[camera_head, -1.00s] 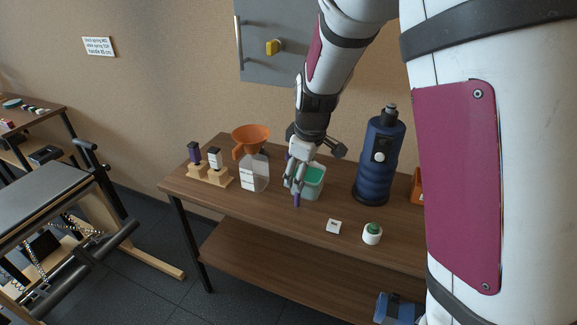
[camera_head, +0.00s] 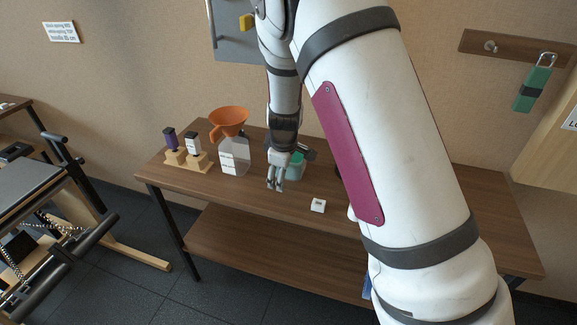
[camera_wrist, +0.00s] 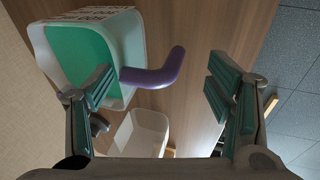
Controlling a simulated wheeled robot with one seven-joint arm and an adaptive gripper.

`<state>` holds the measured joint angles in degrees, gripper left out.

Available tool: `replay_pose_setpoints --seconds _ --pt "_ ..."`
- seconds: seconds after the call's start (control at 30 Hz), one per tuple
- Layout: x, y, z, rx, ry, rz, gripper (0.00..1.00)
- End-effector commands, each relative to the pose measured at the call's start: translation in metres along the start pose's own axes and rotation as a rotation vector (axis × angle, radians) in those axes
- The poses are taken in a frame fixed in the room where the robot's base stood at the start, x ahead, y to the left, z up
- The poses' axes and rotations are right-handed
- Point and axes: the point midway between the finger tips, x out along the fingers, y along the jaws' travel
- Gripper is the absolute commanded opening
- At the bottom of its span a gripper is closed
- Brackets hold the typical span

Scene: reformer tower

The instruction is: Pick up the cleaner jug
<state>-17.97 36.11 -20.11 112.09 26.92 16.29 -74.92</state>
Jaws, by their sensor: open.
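A pale-walled container with green inside (camera_head: 297,167) stands on the table, partly behind my gripper (camera_head: 276,187). My gripper (camera_wrist: 160,85) is open, one finger on each side of the handle as seen there. The left finger overlaps the container's edge; I cannot tell whether it touches. Nothing is visibly held.
A clear labelled bottle (camera_head: 235,158) with an orange funnel (camera_head: 229,121) stands left of the gripper, beside a wooden stand (camera_head: 188,161) with two small bottles. A small white block (camera_head: 318,205) lies to the right. The table's front left (camera_head: 215,192) is clear.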

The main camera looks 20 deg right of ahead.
Motion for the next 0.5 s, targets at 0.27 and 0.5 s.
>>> replay_pose_setpoints --seconds 0.27,0.5 --pt "0.036 0.004 -0.001 0.001 -0.001 -0.001 0.74" --pt "0.039 0.004 -0.001 0.001 -0.001 0.0 0.74"
